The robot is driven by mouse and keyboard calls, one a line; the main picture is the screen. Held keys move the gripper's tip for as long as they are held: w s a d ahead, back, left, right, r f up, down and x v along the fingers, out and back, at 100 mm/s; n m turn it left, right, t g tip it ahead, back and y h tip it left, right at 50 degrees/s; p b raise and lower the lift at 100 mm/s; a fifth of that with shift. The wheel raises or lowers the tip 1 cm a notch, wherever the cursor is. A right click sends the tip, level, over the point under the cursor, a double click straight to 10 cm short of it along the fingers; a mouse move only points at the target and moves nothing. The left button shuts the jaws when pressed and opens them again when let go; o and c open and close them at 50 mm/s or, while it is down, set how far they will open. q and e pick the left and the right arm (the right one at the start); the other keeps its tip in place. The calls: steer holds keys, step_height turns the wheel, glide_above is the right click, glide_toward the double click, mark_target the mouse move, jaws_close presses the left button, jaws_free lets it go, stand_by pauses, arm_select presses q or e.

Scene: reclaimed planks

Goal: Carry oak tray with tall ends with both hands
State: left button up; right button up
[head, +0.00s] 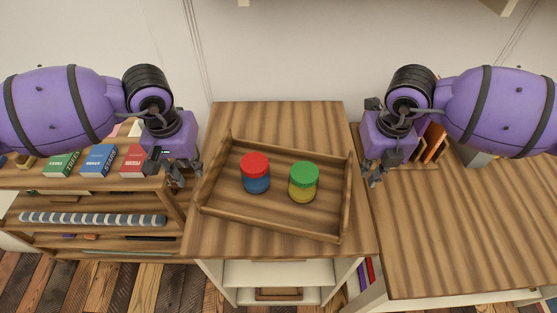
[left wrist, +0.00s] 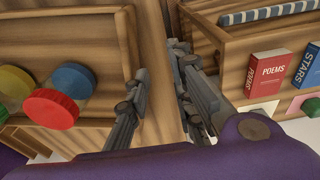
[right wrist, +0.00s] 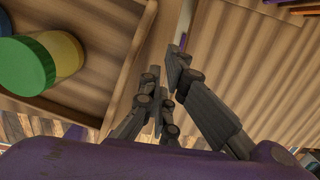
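The oak tray (head: 270,227) lies flat on a wooden-topped cabinet, slightly turned, with raised walls at its left and right ends. It holds a jar with a red lid and blue body (head: 255,173) and a jar with a green lid and yellow body (head: 303,182), both upright. My left gripper (head: 177,178) is open and empty beside the left end; its fingers (left wrist: 160,65) show close to that end wall (left wrist: 131,35). My right gripper (head: 372,175) is open and empty beside the right end; its fingers (right wrist: 164,66) show near that wall (right wrist: 138,50).
A shelf unit with books (head: 98,160) and a striped roll (head: 92,219) stands at the left. A wooden worktop (head: 460,225) adjoins at the right, with upright items (head: 434,142) at its back. The cabinet top (head: 280,115) is bare behind the tray.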

steer(key=o, duration=0.4)
steer(key=shift+c, duration=0.2)
arm_select(q)
steer(key=shift+r, duration=0.1)
arm_select(e)
steer(key=shift+d+r, duration=0.1)
steer(key=shift+r, duration=0.25)
arm_select(q)
step_height(320, 180, up, 12)
steer(key=s, duration=0.1)
steer(key=shift+s+f, duration=0.2)
arm_select(e)
step_height(320, 180, up, 11)
steer(key=s, duration=0.1)
steer(key=shift+s+r, duration=0.15)
steer(key=shift+s, duration=0.05)
